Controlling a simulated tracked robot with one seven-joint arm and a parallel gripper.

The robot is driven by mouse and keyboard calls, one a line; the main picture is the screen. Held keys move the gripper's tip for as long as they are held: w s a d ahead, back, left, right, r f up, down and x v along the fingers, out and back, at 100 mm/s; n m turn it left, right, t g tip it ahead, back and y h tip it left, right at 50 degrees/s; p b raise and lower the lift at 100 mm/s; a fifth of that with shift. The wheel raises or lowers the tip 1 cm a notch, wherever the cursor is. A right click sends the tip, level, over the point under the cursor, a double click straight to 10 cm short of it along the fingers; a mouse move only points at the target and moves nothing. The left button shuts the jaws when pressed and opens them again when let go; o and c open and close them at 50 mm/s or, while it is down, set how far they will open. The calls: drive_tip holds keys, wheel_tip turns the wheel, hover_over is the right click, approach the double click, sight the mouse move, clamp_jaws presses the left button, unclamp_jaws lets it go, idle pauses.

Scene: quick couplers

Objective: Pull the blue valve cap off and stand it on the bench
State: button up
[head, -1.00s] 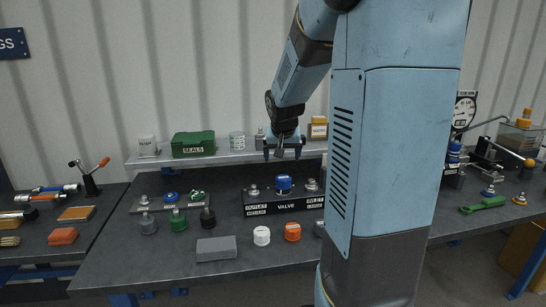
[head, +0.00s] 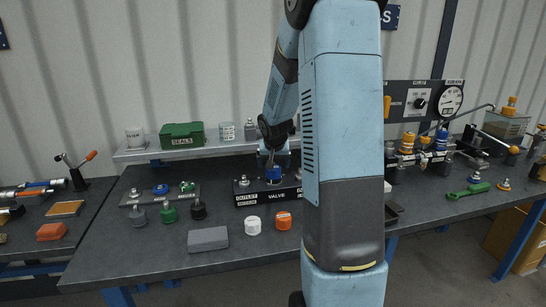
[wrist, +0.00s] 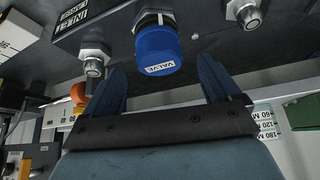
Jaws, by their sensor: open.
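The blue valve cap (head: 273,176) sits on the middle fitting of the dark valve block (head: 250,200) on the bench (head: 150,255). In the wrist view the cap (wrist: 157,50) shows its VALVE label, with bare metal fittings to either side. My gripper (head: 273,160) is open just above the cap. In the wrist view its two fingers (wrist: 162,76) spread to either side of the cap, with a gap on each side. The cap lies near the fingertips, and no contact shows.
A white cap (head: 253,226) and an orange cap (head: 283,220) stand in front of the block. A grey block (head: 208,239) lies to their left. Grey, green and black caps stand farther left. A shelf (head: 215,147) runs behind. The bench front is clear.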

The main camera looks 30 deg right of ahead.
drive_tip(key=shift+x, duration=1.95)
drive_tip(key=shift+c, duration=0.3)
drive_tip(key=shift+r, duration=0.1)
drive_tip(key=c, duration=1.2)
